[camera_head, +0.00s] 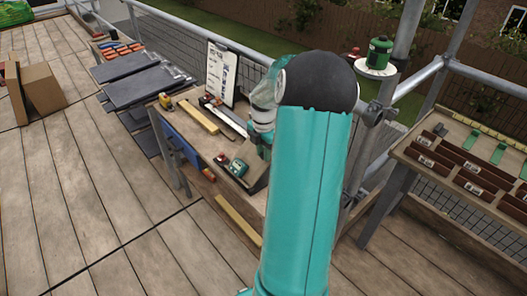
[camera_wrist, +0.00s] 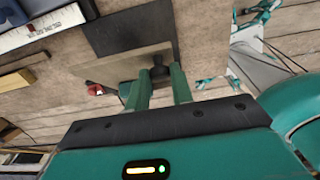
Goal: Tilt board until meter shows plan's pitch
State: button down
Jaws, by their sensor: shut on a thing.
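In the wrist view, my gripper (camera_wrist: 160,88) has its two green fingers around a dark knob (camera_wrist: 160,72) on a flat beige board (camera_wrist: 122,65). In the head view, my own arm covers the gripper and most of the board; a tilted edge of what looks like the board (camera_head: 259,182) shows on the workbench. A small teal meter (camera_head: 238,168) sits beside it; its reading is too small to make out. The plan appears to be the sheet on the upright clipboard (camera_head: 222,75) at the back of the bench; its writing is unreadable.
A red item (camera_head: 221,159) lies near the meter, and a yellow tape measure (camera_head: 165,101) and wooden strip (camera_head: 198,117) lie farther left. Dark slates (camera_head: 140,85) are stacked beyond. A second table (camera_head: 400,152) stands right. The deck at left is mostly clear.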

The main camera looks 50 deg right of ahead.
jog(key=shift+s+d+f+t+y, duration=0.15)
jog(key=shift+d+f+y, duration=0.5)
jog(key=shift+d+y, duration=0.1)
jog(key=shift+s+d+f+t+y, duration=0.15)
jog(key=shift+d+f+y, duration=0.45)
jog(key=shift+d+y, duration=0.15)
jog(key=c, duration=1.2)
grip_release()
jog(key=shift+c, duration=0.2)
jog(key=shift+r, duration=0.1)
jog(key=v, duration=1.3)
jog(key=shift+r, duration=0.35)
